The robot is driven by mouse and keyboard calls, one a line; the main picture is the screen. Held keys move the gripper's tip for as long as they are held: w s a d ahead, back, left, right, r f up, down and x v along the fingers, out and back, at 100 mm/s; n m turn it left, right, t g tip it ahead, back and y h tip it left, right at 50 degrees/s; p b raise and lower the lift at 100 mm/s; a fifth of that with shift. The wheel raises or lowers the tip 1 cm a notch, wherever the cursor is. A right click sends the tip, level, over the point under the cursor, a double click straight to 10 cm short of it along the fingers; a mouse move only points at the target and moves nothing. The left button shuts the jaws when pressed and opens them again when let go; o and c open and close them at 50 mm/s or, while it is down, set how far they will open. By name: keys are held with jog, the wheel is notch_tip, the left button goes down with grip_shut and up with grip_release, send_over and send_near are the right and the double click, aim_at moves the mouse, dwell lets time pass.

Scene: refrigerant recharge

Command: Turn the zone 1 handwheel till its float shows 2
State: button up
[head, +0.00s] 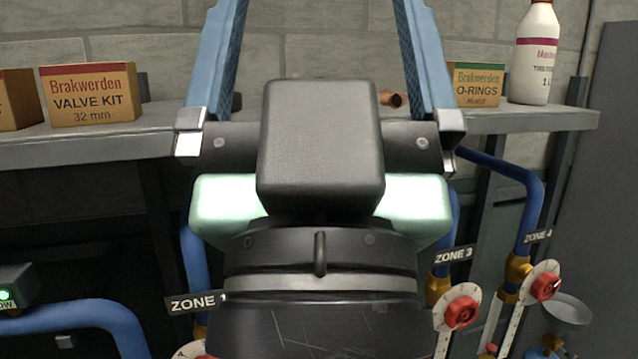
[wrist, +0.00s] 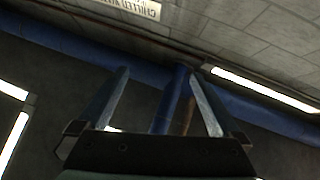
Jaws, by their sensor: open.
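My gripper (head: 322,25) is raised in the middle of the head view, with its two blue fingers wide apart and nothing between them. In the wrist view my gripper (wrist: 158,73) is open and faces the ceiling. A sign reading "ZONE" (head: 194,303) is at the lower left, its number mostly hidden by my arm. Below it, a sliver of a red handwheel (head: 204,357) shows at the bottom edge. I cannot tell whether this is zone 1. No float reading for zone 1 is visible.
The zone 3 handwheel (head: 462,312) and zone 4 handwheel (head: 545,287) are red, at the lower right, on blue pipes. A shelf (head: 530,122) crosses behind my gripper, holding a valve kit box (head: 90,95), an O-rings box (head: 478,85) and a white bottle (head: 534,55).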

jog(key=shift+w+f, duration=0.1)
dwell(0.3)
jog(key=w+a+f+n+g+y+p, duration=0.1)
jog(key=w+a+f+n+g+p, duration=0.3)
jog(key=f, duration=0.8)
jog(key=w+a+f+m+g+b, duration=0.15)
jog(key=w+f, duration=0.45)
jog(key=f, duration=0.6)
jog(key=s+a+f+n+g+y+p, duration=0.1)
jog(key=s+a+f+n+g+y, duration=0.2)
jog(key=f, duration=0.8)
jog(key=s+a+f+n+g+y+p, duration=0.15)
jog(key=s+a+f+n, duration=0.3)
jog(key=f, duration=0.65)
jog(key=x, duration=1)
jog(key=shift+f+m+p, duration=0.25)
jog(key=shift+m+p, duration=0.15)
jog(key=shift+p, duration=0.05)
jog(key=shift+a+f+h, duration=0.1)
jog(key=shift+a+h, duration=0.05)
jog(key=shift+h, duration=0.1)
jog(key=c, duration=1.3)
jog(key=shift+m, duration=0.4)
